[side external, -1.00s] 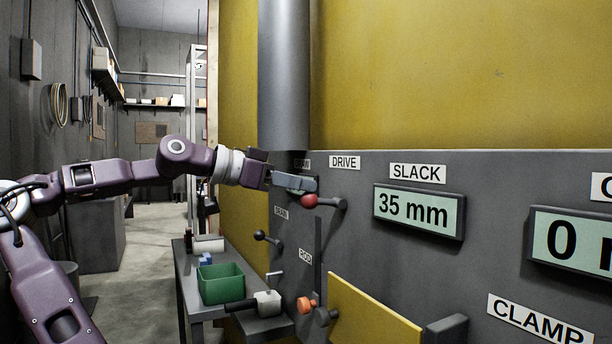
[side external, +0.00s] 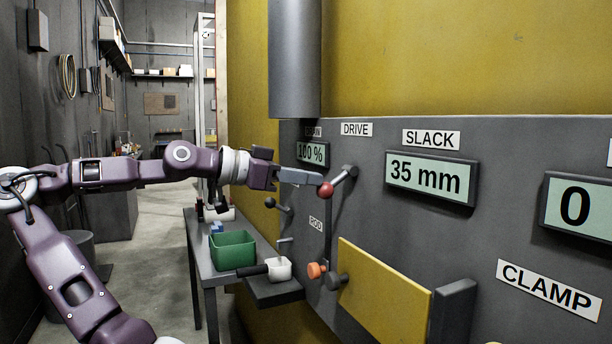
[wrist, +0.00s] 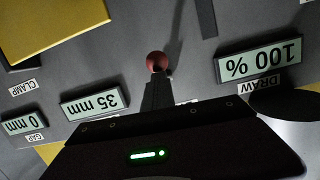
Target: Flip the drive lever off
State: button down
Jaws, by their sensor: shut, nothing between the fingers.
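The drive lever has a red ball knob (side external: 326,190) on a grey arm that runs up and right to a pivot (side external: 349,171), below the DRIVE label (side external: 356,129). The lever points down and left in the side view. My gripper (side external: 316,180) is shut and empty, its fingertips at the upper left of the knob, touching it or very close. In the wrist view the red knob (wrist: 156,61) sits just beyond the fingertips (wrist: 157,76); part of the lever is hidden there.
The SLACK display (side external: 431,178) reads 35 mm and the draw display (side external: 312,154) reads 100 %. Below are a black-knobbed lever (side external: 270,202), an orange knob (side external: 316,270) and a yellow plate (side external: 380,295). A green bin (side external: 233,252) stands on the side table.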

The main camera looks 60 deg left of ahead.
jog(key=shift+d+f+g, duration=0.2)
jog(key=shift+f+g, duration=0.2)
jog(key=shift+f, duration=0.85)
jog(key=shift+s+r, duration=0.1)
jog(key=shift+r, duration=0.4)
notch_tip(320, 180, up, 4)
jog(key=s, duration=0.3)
jog(key=s+f, duration=0.5)
jog(key=f, duration=0.2)
jog(key=shift+s+a+t, duration=0.15)
jog(key=shift+t, duration=0.25)
jog(key=shift+r, duration=0.1)
